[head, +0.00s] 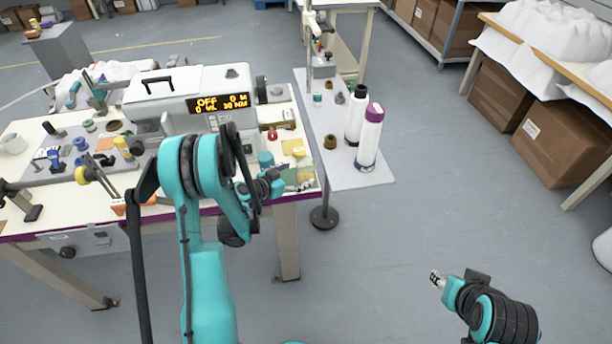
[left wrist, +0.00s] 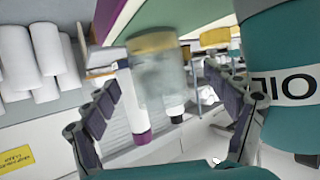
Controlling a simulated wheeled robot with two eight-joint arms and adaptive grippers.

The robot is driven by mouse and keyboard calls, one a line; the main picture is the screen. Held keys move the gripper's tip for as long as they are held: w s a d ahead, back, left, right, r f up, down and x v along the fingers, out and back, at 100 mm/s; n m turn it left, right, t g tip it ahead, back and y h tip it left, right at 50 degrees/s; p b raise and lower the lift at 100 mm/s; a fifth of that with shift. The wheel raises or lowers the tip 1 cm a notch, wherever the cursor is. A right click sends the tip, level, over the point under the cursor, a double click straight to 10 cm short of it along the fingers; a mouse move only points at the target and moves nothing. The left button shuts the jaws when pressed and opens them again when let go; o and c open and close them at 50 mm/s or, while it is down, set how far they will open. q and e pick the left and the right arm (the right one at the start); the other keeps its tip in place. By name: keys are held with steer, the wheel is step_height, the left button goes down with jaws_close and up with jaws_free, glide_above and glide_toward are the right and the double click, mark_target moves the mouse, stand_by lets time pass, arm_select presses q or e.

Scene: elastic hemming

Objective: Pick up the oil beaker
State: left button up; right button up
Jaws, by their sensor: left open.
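In the left wrist view, which looks upside down, a clear beaker with a yellow layer (left wrist: 158,80) stands between the two spread fingers of my left gripper (left wrist: 165,108). The fingers are open, with space on both sides of the beaker. A large teal container marked OIL (left wrist: 285,45) is close by on the right, beside the right-hand finger. In the head view my left gripper (head: 274,183) is at the right end of the sewing table, by a teal container (head: 266,160). I cannot make out the beaker there. My right arm's end (head: 490,308) is low over the floor; its jaws are unclear.
A sewing machine (head: 180,100) with a lit display stands on the table. Tools and spools crowd the table's left part.

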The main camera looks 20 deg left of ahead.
arm_select(q)
steer(key=b+x, duration=0.1)
steer(key=x, duration=0.4)
steer(key=shift+s+d+f+b, duration=0.1)
steer(key=shift+d+f+b, duration=0.1)
steer(key=shift+b, duration=0.15)
steer(key=shift+s+r, duration=0.1)
steer(key=shift+r, duration=0.05)
steer(key=shift+c, duration=0.6)
steer(key=c, duration=1.2)
